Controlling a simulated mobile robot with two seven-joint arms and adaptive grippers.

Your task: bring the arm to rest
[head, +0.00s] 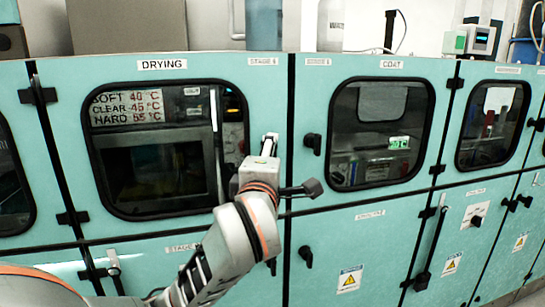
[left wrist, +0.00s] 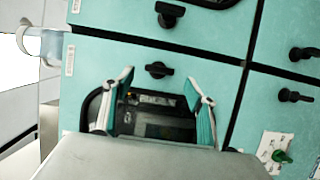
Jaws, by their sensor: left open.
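My left arm comes in from the lower left in the head view. Its gripper (head: 270,145) is up in front of the right edge of the door marked DRYING (head: 190,67). In the left wrist view the gripper (left wrist: 160,105) has its two fingers spread apart with nothing held between them. A dark window (left wrist: 155,120) shows behind the fingers, and a black knob (left wrist: 158,69) sits just above them on the teal panel. I cannot tell how far the fingertips are from the panel. My right gripper is in neither view.
A teal cabinet wall fills the scene. The COAT door (head: 392,65) with its window is to the right, with a black knob (head: 312,143) beside it. More knobs and a vertical handle (head: 432,245) stick out lower down. Bottles and boxes stand on top.

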